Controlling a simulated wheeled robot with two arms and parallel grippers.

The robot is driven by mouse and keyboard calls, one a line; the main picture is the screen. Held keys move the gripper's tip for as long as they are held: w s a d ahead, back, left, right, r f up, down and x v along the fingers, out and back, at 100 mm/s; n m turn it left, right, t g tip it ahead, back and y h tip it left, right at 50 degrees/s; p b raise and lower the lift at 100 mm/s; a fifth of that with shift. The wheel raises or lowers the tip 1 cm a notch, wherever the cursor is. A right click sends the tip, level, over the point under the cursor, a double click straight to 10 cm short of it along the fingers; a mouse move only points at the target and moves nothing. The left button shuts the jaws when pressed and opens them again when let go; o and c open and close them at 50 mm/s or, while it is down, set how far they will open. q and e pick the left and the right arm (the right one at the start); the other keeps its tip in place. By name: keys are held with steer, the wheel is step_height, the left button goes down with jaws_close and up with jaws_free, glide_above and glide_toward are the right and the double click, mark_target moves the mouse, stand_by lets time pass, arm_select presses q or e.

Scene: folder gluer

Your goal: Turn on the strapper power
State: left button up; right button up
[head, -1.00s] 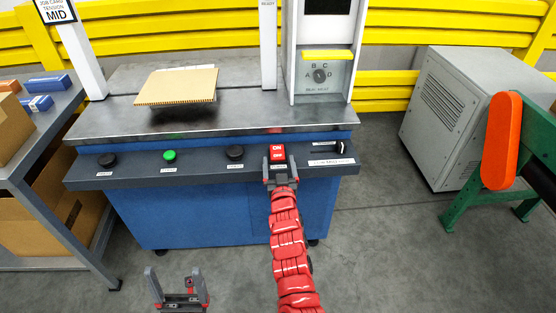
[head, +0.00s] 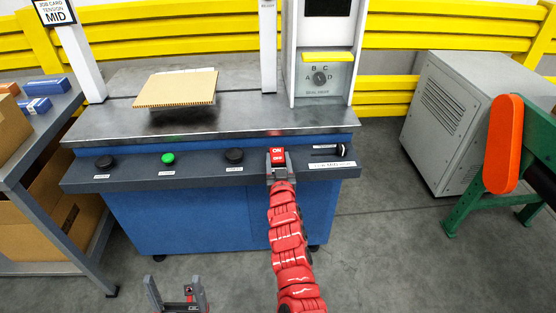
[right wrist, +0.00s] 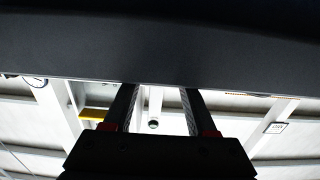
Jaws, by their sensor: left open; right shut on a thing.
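The red ON/OFF power switch (head: 277,155) sits on the dark front panel of the strapper (head: 210,175), right of centre. My right gripper (head: 280,168) is at the switch from the front, its fingers closed in around the lower part of it. In the right wrist view the two fingers (right wrist: 160,105) reach up to the dark panel edge (right wrist: 160,45); their tips and the switch are hidden there. Which way the switch is tipped is too small to tell. My left gripper (head: 180,297) is open and empty, low in front of the strapper.
The panel also carries a black button (head: 105,162), a green button (head: 168,158), another black button (head: 234,155) and a black slider (head: 342,150). A cardboard stack (head: 178,88) lies on the strapper top.

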steer(key=shift+c, duration=0.9)
steer(key=r+g+p, duration=0.1)
steer(key=p, duration=0.3)
steer(key=shift+r, duration=0.1)
steer(key=shift+p, duration=0.35)
steer(key=shift+f, duration=0.35)
steer(key=o, duration=1.4)
steer(key=shift+c, duration=0.2)
